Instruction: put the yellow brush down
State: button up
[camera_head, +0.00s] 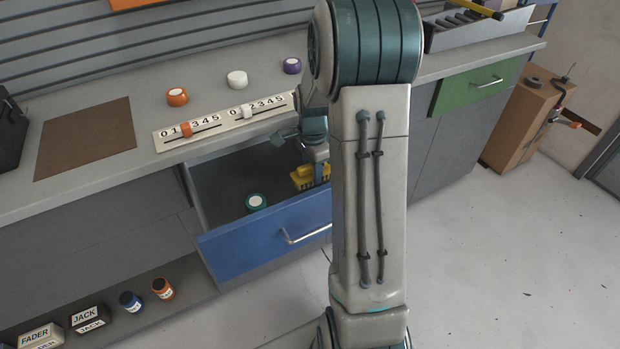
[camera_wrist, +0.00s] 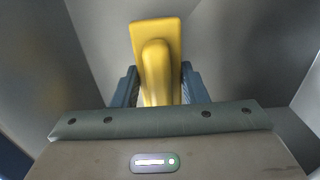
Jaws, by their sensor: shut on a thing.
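The yellow brush (camera_head: 303,178) is in the open blue drawer (camera_head: 262,240), near its right side. It also shows in the wrist view (camera_wrist: 156,62), with a wide flat yellow part and a rounded yellow ridge. My gripper (camera_wrist: 160,90) is shut on the brush, with a blue-grey finger on either side. In the head view, my arm comes down from above and partly hides the brush and the drawer's right end. I cannot tell whether the brush touches the drawer floor.
The drawer's left floor is bare. Orange, white and purple knobs (camera_head: 237,79) and numbered slider strips (camera_head: 190,130) are on the counter above. Labelled boxes and small jars (camera_head: 131,301) stand on the low shelf.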

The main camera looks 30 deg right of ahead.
aim_at(312, 178)
jog(key=shift+f, duration=1.65)
jog(key=shift+f+b, duration=0.2)
jog(key=shift+b, duration=0.15)
jog(key=o, duration=0.9)
jog(key=shift+o, duration=0.2)
jog(key=shift+r, duration=0.1)
